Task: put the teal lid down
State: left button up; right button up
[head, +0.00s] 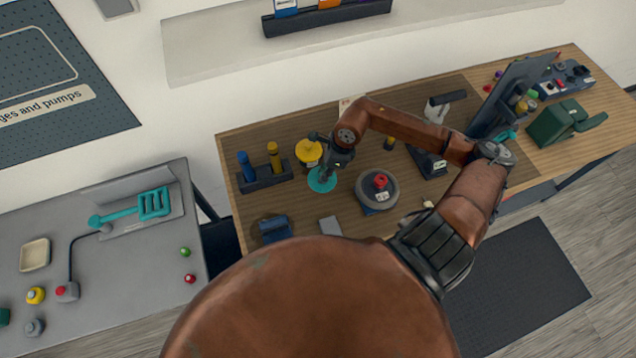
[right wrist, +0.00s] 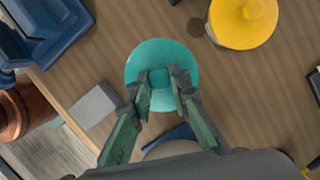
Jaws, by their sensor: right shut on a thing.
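The teal lid (head: 318,185) is a round disc over the wooden desk (head: 236,150), left of its middle. My right gripper (head: 326,172) is above it. In the right wrist view my right gripper (right wrist: 161,82) is shut on the small knob at the centre of the teal lid (right wrist: 161,48). The lid looks about level with the desk top. I cannot tell whether its underside touches the wood. My left gripper is not in view.
A yellow-topped jar (head: 307,150) stands just behind the lid. A round grey device (head: 377,197) with a red knob is to the right. A grey block (head: 330,225) and a blue holder (head: 274,229) lie in front.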

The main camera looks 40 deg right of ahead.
aim_at(324, 186)
notch_tip(324, 186, down, 4)
jog(key=shift+s+f+p, duration=0.1)
jog(key=shift+f+p, duration=0.1)
jog(key=shift+p, duration=0.2)
notch_tip(324, 186, down, 4)
jog(key=shift+f+p, duration=0.15)
jog(key=shift+p, duration=0.25)
jog(key=shift+f, duration=0.25)
jog(key=o, duration=0.7)
jog(key=shift+c, duration=0.2)
jog(key=shift+o, duration=1.4)
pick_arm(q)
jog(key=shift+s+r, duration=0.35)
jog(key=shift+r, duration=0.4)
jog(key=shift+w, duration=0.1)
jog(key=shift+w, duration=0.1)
